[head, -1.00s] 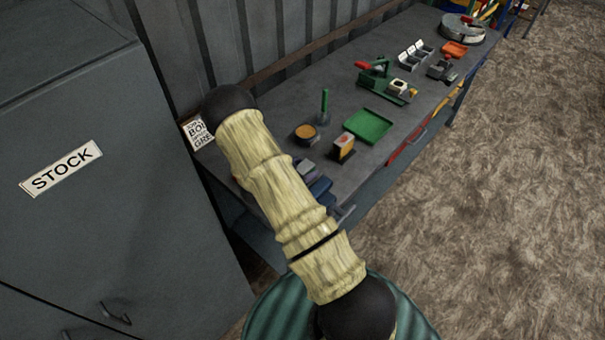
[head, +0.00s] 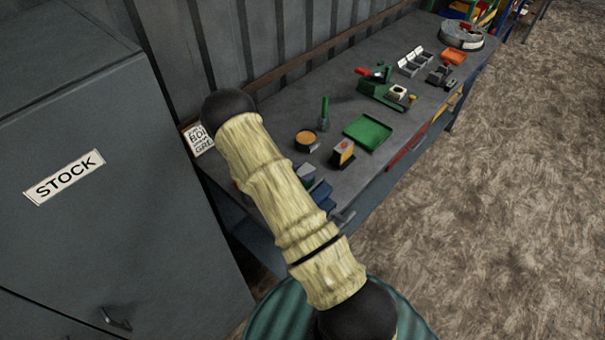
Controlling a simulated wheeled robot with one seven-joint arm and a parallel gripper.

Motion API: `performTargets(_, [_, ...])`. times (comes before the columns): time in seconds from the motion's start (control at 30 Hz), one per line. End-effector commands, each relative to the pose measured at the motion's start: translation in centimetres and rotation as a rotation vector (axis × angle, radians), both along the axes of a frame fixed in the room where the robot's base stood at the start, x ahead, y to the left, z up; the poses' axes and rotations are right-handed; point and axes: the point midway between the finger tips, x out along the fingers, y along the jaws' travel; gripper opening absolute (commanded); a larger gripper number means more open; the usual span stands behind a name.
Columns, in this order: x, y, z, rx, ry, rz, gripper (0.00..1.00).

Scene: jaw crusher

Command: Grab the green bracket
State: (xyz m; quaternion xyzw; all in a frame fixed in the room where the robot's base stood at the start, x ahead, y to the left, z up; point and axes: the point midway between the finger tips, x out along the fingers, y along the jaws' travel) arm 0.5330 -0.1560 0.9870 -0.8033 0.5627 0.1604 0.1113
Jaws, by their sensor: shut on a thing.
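My gripper is not in view; only my arm's yellow-sleeved link shows, slanting across the head view. I cannot pick out a green bracket for sure. Green things on the bench are a flat green tray (head: 368,131), a green press-like tool with a red handle (head: 381,95), and a thin upright green-handled piece (head: 324,112). No gripper is at any of these. My arm hides part of the bench's near end.
The grey workbench (head: 345,95) runs along a corrugated wall. On it are a blue vise-like thing (head: 321,192), a round orange-topped tin (head: 305,140), a small yellow-and-black block (head: 343,153) and an orange tray (head: 453,57). A grey STOCK cabinet (head: 100,240) stands left. The floor on the right is clear.

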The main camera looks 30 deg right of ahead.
Motion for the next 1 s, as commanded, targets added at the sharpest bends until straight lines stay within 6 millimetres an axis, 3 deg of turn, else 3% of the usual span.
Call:
performTargets(0.03, [0.2, 0.0, 1.4, -0.002, -0.005, 0.002, 0.00])
performTargets(0.37, [0.2, 0.0, 6.6, -0.002, -0.006, 0.000, 0.00])
performTargets(0.43, [-1.3, -0.6, 5.6, -0.004, 0.001, -0.001, 0.00])
performTargets(1.0, [-12.3, -4.5, 5.4, -0.002, 0.000, -0.003, 0.00])
